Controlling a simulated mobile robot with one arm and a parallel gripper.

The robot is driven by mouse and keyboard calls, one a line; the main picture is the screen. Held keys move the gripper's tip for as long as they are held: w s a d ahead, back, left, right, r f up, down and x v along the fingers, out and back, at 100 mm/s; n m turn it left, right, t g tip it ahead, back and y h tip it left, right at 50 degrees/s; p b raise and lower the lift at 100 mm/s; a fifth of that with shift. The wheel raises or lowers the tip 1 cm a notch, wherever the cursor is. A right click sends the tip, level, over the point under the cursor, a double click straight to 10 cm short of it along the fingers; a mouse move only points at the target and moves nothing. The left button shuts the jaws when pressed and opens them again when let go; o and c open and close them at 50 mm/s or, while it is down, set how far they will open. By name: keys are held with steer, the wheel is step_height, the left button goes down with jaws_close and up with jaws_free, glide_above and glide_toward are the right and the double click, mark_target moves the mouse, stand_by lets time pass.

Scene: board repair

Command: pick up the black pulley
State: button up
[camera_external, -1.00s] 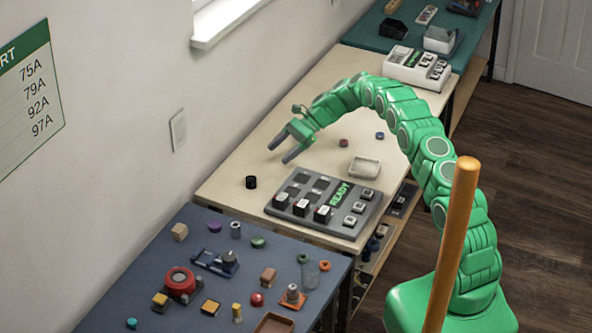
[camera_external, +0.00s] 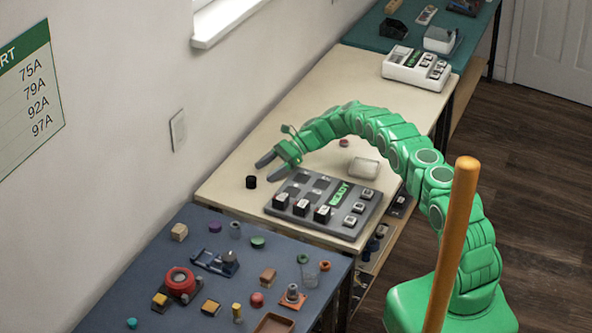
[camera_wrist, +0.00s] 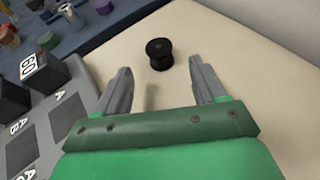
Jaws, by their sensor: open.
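The black pulley (camera_external: 251,182) stands on the cream table, left of the grey board (camera_external: 291,212). In the wrist view the black pulley (camera_wrist: 159,54) is upright, with a flanged top and a narrower waist. My gripper (camera_external: 269,168) is open and empty, just above and right of the pulley in the external view. In the wrist view both grey fingers of my gripper (camera_wrist: 160,73) are spread, with bare table between them.
The grey board with a READY display and raised black blocks (camera_wrist: 10,97) stands close to my left finger in the wrist view. A pale tray (camera_external: 365,168) and a small red part (camera_external: 344,142) lie behind it. A blue table (camera_external: 150,235) with several small parts adjoins in front.

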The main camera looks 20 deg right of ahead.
mark_target(251, 182)
steer(key=shift+x, duration=2.65)
steer(key=shift+f, duration=0.1)
steer(key=shift+c, duration=0.2)
steer(key=c, duration=1.1)
steer(key=shift+c, duration=0.2)
